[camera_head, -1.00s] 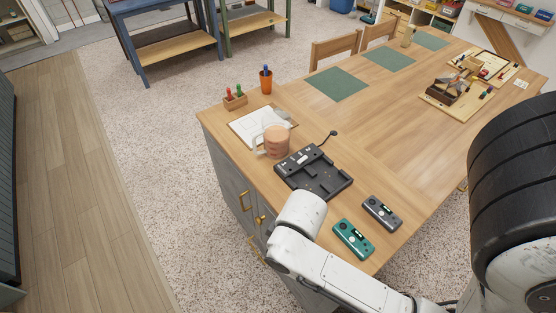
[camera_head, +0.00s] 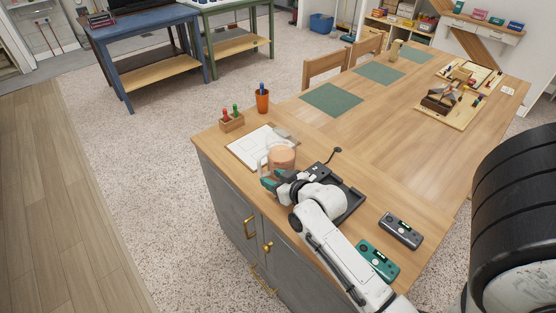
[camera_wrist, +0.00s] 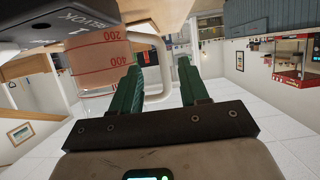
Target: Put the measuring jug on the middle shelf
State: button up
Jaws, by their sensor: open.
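The measuring jug (camera_head: 283,156) is clear with orange-brown contents and stands near the left end of the wooden table, by the white notepad. In the wrist view the jug (camera_wrist: 96,62) shows red marks, and its pale handle lies in line with the gap between my fingers. My gripper (camera_head: 268,183) is open just in front of the jug, with green fingers. In the wrist view my gripper (camera_wrist: 163,82) has its fingers apart; I cannot tell whether they touch the handle. Which shelf is the middle one is unclear.
A black device (camera_head: 346,196) is beside the jug, partly under my arm. A notepad (camera_head: 252,149), pen block (camera_head: 231,122) and orange cup (camera_head: 262,103) are behind and left. Two controllers (camera_head: 401,229) lie at the front right. A low shelf unit (camera_head: 400,30) stands at the back.

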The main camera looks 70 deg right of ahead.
aim_at(260, 175)
jog(key=shift+x, duration=0.8)
jog(key=x, duration=0.2)
jog(key=p+x, duration=0.1)
jog(key=x, duration=0.1)
jog(key=shift+w+a+r, duration=0.1)
jog(key=shift+w+r, duration=0.1)
jog(key=shift+w, duration=0.15)
jog(key=shift+w+d+f, duration=0.25)
jog(key=shift+w, duration=0.15)
jog(key=shift+c, duration=0.2)
grip_shut()
jog(key=shift+r, duration=0.15)
